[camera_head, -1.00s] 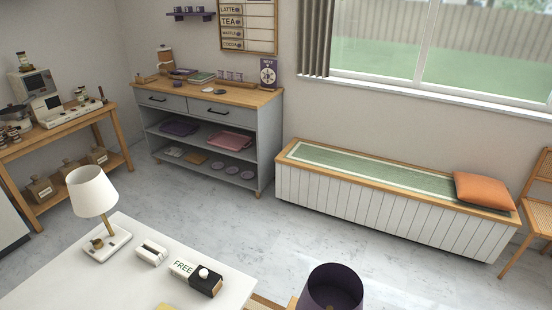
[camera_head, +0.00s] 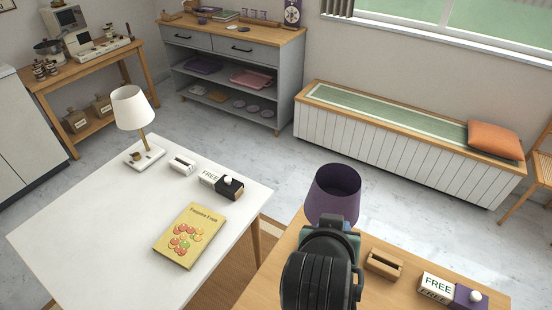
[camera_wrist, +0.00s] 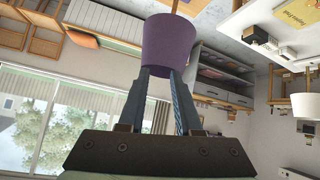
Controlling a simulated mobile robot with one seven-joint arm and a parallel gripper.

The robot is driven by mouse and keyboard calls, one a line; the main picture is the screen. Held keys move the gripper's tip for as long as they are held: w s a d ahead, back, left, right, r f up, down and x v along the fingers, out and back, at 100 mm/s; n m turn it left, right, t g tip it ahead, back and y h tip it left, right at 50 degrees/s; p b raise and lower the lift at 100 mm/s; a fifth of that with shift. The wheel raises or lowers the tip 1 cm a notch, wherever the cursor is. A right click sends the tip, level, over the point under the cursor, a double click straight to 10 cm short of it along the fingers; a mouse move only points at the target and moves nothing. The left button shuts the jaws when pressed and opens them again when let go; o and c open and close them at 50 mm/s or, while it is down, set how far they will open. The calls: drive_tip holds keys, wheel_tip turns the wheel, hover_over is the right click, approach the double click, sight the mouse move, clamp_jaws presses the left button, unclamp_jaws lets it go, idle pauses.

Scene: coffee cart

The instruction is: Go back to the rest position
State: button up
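My arm and gripper rise at the bottom centre of the head view, over the wooden table. The fingers are hidden there behind my wrist. In the wrist view my gripper (camera_wrist: 160,72) has its two dark fingers apart, with a gap between them and nothing seen held. A purple lampshade (camera_head: 333,192) stands just beyond my wrist. It also fills the space behind and between the fingers in the wrist view (camera_wrist: 170,42). I cannot tell whether the fingers touch it. Its base is hidden in the head view.
The wooden table (camera_head: 278,268) carries a wooden holder (camera_head: 384,264) and a purple-and-white FREE box (camera_head: 450,290). The white table (camera_head: 75,232) at left holds a white lamp (camera_head: 131,108), a yellow book (camera_head: 190,236) and another FREE box (camera_head: 221,182). Floor is clear before the bench (camera_head: 395,150).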

drive_tip(key=w+a+r+t, duration=0.2)
drive_tip(key=r+t, duration=0.1)
drive_tip(key=r, duration=0.6)
drive_tip(key=w+a+r+n+t+y, duration=0.1)
drive_tip(key=a+r+t, duration=0.15)
drive_tip(key=r, duration=0.55)
drive_tip(key=w+a+r+t, duration=0.15)
drive_tip(key=r+t, duration=0.25)
drive_tip(key=r, duration=0.5)
drive_tip(key=s+a+r+t+y, duration=0.1)
drive_tip(key=s+r+t, duration=0.2)
drive_tip(key=r, duration=0.4)
drive_tip(key=s+a+r+n+t, duration=0.1)
drive_tip(key=s+a+r+t, duration=0.1)
drive_tip(key=r, duration=0.5)
drive_tip(key=s+a+r+t+y, duration=0.1)
drive_tip(key=s+r+t, duration=0.3)
drive_tip(key=s+r, duration=0.2)
drive_tip(key=shift+s+a+r+y, duration=0.2)
drive_tip(key=shift+r+y, duration=0.1)
drive_tip(key=shift+r, duration=0.2)
